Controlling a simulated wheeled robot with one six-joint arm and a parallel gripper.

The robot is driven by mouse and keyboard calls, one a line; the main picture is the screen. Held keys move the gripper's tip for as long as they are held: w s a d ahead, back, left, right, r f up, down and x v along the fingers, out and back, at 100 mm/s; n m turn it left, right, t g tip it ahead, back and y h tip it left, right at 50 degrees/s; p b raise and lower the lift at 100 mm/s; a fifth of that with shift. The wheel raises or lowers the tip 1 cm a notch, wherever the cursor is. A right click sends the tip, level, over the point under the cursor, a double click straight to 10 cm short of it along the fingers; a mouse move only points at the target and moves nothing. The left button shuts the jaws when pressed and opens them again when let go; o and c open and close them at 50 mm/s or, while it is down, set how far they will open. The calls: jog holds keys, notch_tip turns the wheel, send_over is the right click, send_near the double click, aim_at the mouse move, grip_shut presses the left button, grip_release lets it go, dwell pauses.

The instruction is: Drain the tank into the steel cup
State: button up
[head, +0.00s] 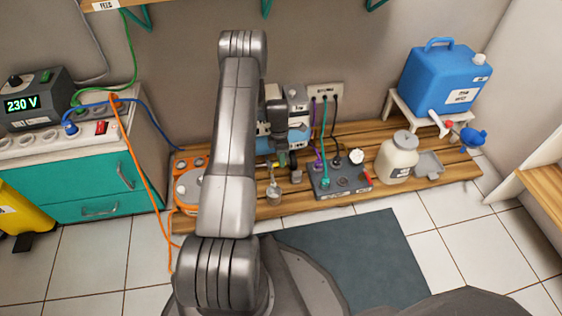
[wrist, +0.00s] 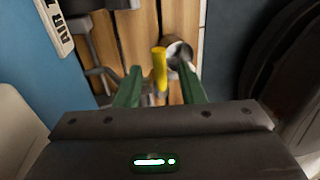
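A yellow lever (wrist: 159,69) stands between the two green fingers of my gripper (wrist: 160,88), with visible gaps on both sides. The gripper is open and empty. The steel cup (wrist: 178,54) is just beyond the lever and slightly right. A small metal cup also shows on the bench in the head view (head: 273,195). Whether any liquid is in it cannot be told.
A grey socket box (head: 340,180) with plugged cables is right of the cup. A dark mat (head: 350,252) covers open floor.

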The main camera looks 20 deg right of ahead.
jog(key=shift+s+f, duration=0.1)
jog(key=shift+f, duration=0.45)
grip_shut()
